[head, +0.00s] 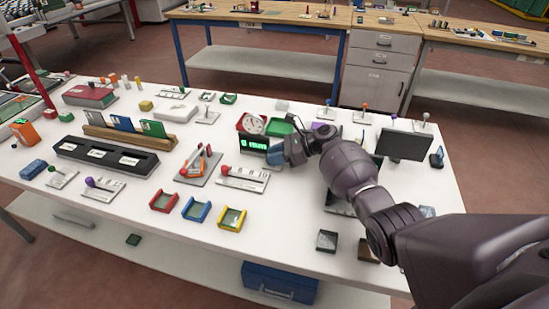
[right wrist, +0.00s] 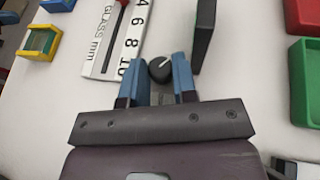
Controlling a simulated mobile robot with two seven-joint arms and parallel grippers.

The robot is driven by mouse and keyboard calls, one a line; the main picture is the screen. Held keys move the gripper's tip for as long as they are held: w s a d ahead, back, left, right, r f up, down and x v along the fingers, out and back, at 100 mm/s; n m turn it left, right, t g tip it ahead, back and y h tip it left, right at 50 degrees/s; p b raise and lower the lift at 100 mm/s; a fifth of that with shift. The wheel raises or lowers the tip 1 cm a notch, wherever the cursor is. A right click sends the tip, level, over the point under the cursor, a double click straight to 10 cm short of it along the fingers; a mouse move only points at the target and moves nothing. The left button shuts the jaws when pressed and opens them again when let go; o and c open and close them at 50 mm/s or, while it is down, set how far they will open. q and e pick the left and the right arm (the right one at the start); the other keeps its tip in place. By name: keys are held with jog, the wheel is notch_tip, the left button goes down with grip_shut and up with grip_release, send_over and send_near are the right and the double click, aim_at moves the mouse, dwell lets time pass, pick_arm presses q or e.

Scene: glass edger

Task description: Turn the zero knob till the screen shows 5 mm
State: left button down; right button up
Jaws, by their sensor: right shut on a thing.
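The zero knob (right wrist: 160,69) is black with a white pointer line and shows in the right wrist view between the blue fingertips of my right gripper (right wrist: 161,76). The gripper is shut on it. In the head view the right gripper (head: 279,154) reaches in from the right and hides the knob. The screen (head: 253,143) is a small dark box with green lit characters, just left of the gripper; its reading is too small to be sure of. In the wrist view the dark box's edge (right wrist: 204,35) stands beside the knob. My left gripper is not in view.
A white scale plate marked GLASS mm (right wrist: 109,38) with a red-knobbed slider lies close by; it also shows in the head view (head: 243,178). Red (head: 243,122) and green (head: 279,128) trays stand behind the screen. Coloured frames (head: 197,209) lie in front.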

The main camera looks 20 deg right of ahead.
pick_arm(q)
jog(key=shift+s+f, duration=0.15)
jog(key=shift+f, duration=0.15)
pick_arm(e)
jog(key=shift+f, duration=0.1)
jog(key=o, duration=0.9)
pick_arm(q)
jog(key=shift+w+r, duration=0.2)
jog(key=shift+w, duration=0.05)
pick_arm(e)
jog(key=shift+r, duration=0.25)
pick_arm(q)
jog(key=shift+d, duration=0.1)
pick_arm(e)
jog(key=shift+w+r, duration=0.1)
